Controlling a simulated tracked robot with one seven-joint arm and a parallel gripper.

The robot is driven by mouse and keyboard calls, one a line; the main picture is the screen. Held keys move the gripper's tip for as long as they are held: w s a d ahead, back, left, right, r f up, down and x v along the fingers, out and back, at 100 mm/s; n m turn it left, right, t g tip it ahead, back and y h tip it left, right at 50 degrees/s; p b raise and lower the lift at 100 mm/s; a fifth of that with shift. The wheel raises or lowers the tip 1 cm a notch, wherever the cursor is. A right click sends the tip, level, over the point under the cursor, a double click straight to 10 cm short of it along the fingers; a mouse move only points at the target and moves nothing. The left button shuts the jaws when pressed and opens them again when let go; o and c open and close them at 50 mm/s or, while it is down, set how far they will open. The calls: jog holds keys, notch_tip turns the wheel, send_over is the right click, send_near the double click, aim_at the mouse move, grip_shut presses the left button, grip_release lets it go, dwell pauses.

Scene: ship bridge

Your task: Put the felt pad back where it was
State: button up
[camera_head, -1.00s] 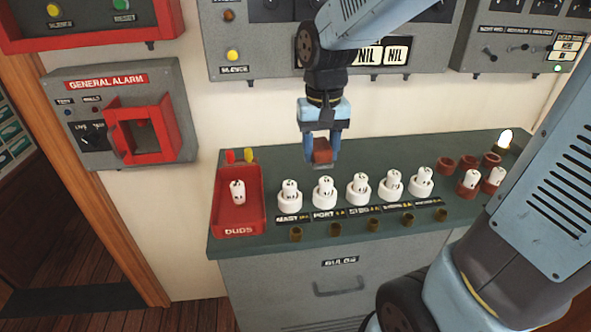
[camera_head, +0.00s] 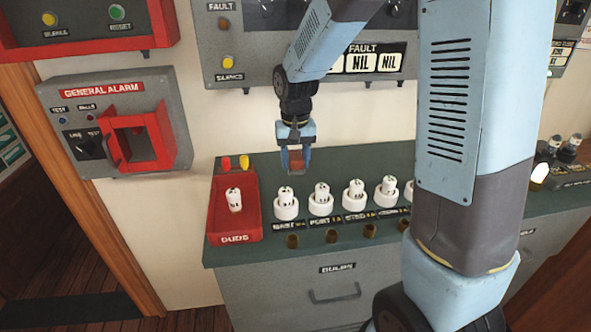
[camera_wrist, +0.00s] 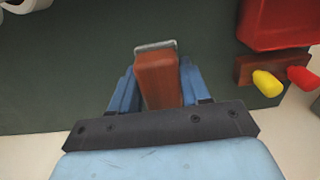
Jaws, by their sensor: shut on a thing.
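My gripper (camera_head: 295,164) is shut on a red-brown block with a grey edge at its far end, which looks to be the felt pad (camera_wrist: 161,80). The block also shows between the fingers in the head view (camera_head: 295,153). My gripper points down above the back of the green bench top (camera_head: 345,163), behind the leftmost white socket and right of the red DUDS tray (camera_head: 251,232). A gap between block and bench cannot be judged. No marked place for the pad shows clearly.
White sockets with bulbs (camera_head: 286,208) stand in a row in front of my gripper. A yellow peg (camera_wrist: 267,83) and a red peg (camera_wrist: 302,78) sit on a small holder nearby. A lit bulb (camera_head: 540,172) stands at right. My arm hides part of the bench.

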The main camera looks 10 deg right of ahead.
aim_at(294, 169)
jog(key=shift+w+a+f, duration=0.1)
jog(key=shift+w+f, duration=0.3)
jog(key=shift+f, duration=1.55)
jog(key=shift+f, duration=0.15)
jog(key=o, duration=1.2)
jog(key=shift+r, duration=0.2)
notch_tip(294, 169, up, 12)
jog(key=shift+r, duration=0.1)
